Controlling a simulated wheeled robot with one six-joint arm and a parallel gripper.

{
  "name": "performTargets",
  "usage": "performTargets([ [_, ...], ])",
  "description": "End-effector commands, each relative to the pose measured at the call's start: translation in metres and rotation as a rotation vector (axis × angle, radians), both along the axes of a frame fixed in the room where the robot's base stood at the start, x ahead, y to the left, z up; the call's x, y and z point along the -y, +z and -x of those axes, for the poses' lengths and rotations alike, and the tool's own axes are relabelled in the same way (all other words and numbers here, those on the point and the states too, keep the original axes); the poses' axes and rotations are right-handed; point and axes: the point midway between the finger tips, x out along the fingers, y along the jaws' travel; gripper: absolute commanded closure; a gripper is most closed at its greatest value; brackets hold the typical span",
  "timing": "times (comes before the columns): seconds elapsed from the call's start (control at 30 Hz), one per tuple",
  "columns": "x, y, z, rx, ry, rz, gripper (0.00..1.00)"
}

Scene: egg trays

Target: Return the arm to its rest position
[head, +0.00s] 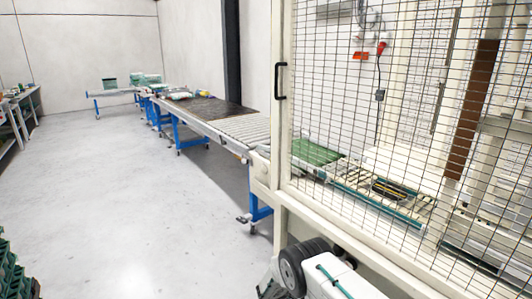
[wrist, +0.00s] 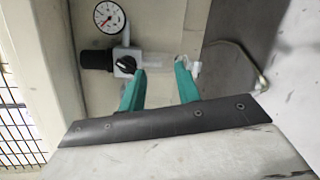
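My gripper (wrist: 161,70) shows in the wrist view as two teal fingers standing apart, with nothing held between them. Beyond the fingertips are a round pressure gauge (wrist: 109,17), a black knob (wrist: 124,66) and a clear fitting on a pale panel. I cannot tell whether the fingertips touch any of these. The gripper's fingers cannot be made out in the head view. The arm's full posture is not shown.
A wire-mesh cage (head: 380,120) with a pale frame fills the right side. A roller conveyor (head: 243,128) on blue legs runs away along the wall. Green stacked trays (head: 12,275) stand at bottom left. The grey floor (head: 130,200) in the middle is clear.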

Motion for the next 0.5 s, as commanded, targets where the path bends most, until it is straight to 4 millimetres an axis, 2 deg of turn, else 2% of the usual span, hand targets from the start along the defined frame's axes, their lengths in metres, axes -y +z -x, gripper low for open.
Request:
performTargets([
  [0.03,0.003,0.014,0.003,-0.033,-0.035,-0.012,0.67],
  [0.17,0.012,0.045,0.018,-0.130,-0.127,-0.051,0.67],
  [0.27,0.019,0.079,0.030,-0.194,-0.201,-0.094,0.67],
  [0.5,0.034,0.183,0.070,-0.324,-0.379,-0.251,0.67],
])
